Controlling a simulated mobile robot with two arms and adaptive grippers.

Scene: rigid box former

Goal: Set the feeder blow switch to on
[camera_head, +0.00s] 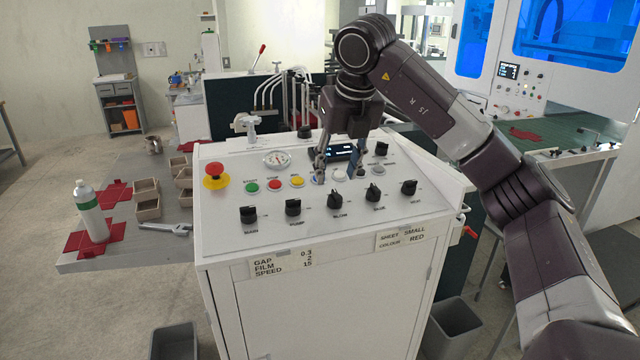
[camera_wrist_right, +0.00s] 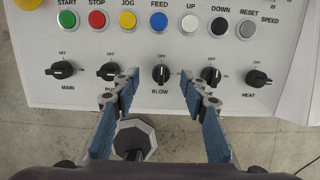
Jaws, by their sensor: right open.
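The feeder blow switch (camera_head: 335,198) is a black rotary knob labelled BLOW, in the middle of the lower knob row on the white control panel (camera_head: 225,215). In the right wrist view the blow knob (camera_wrist_right: 161,74) has its grip bar roughly upright, in line with the OFF mark above it. My right gripper (camera_head: 336,178) is open and empty, above the panel. In the right wrist view its two blue-padded fingers (camera_wrist_right: 160,88) stand either side of the blow knob, apparently without touching it. My left gripper is not in view.
Neighbouring knobs are pump (camera_wrist_right: 110,71) and another (camera_wrist_right: 210,75), close to the fingertips. A row of coloured buttons (camera_wrist_right: 128,20) lies above. A red emergency stop (camera_head: 214,171) is at the panel's left. A bottle (camera_head: 90,212) and small boxes stand on the side table.

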